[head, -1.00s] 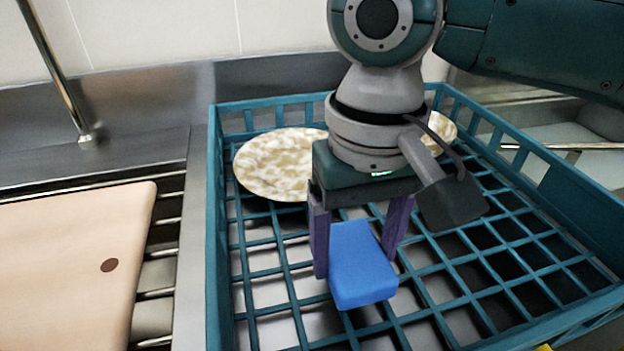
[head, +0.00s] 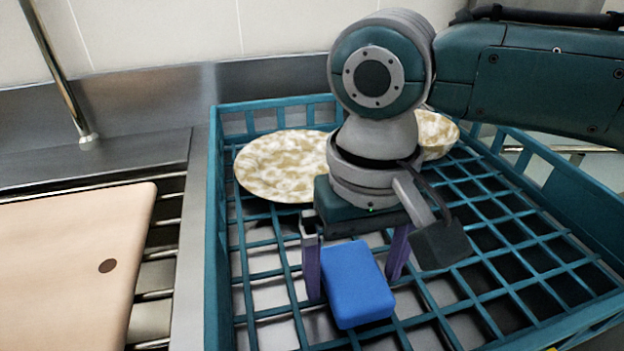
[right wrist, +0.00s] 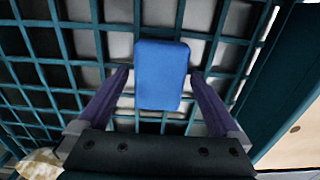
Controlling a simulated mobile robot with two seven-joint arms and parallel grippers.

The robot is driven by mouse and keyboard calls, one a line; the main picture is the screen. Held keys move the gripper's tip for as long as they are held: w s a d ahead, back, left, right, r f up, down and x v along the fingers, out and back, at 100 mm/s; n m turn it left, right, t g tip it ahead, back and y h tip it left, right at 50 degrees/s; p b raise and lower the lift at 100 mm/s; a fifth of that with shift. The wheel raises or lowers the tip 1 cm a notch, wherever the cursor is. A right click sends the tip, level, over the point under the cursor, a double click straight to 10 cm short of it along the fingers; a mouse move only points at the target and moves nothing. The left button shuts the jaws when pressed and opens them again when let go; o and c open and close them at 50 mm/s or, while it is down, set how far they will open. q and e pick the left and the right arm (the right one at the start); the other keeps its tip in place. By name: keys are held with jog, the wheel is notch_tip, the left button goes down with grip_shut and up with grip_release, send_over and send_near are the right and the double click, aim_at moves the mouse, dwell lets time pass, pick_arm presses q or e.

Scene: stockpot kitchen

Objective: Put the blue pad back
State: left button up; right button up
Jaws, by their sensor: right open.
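The blue pad (head: 358,288) is a rounded block over the grid floor of the teal rack (head: 216,240), toward its front left. It appears to lie on the grid. My right gripper (head: 354,284) points down over it, with one purple finger on either side. The fingers are open, with narrow gaps between them and the pad. In the right wrist view, the blue pad (right wrist: 162,75) sits between the open fingertips (right wrist: 160,74), against the grid. My left gripper is not in view.
A mottled plate (head: 275,165) lies at the rack's back left, and a mottled bowl (head: 436,132) at the back, behind my right arm. A pinkish cutting board (head: 70,270) lies on bars to the left. The rack's right grid is clear.

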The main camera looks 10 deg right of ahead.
aim_at(354, 275)
jog(key=shift+r, duration=0.15)
pick_arm(q)
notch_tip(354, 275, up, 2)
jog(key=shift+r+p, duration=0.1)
jog(key=shift+p, duration=1)
pick_arm(e)
notch_tip(354, 275, up, 12)
jog(key=s+a+n+t+y+p, duration=0.2)
jog(key=s+a+n+y+p, duration=0.1)
jog(key=s+a+y+p, duration=0.25)
jog(key=s+d+r+m+t+h+p, duration=0.15)
jog(key=s+d+h+p, duration=0.4)
jog(key=s+d, duration=0.7)
pick_arm(q)
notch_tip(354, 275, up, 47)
jog(key=p, duration=3.6)
pick_arm(e)
notch_tip(354, 275, up, 37)
jog(key=w+d, duration=0.1)
jog(key=w, duration=0.1)
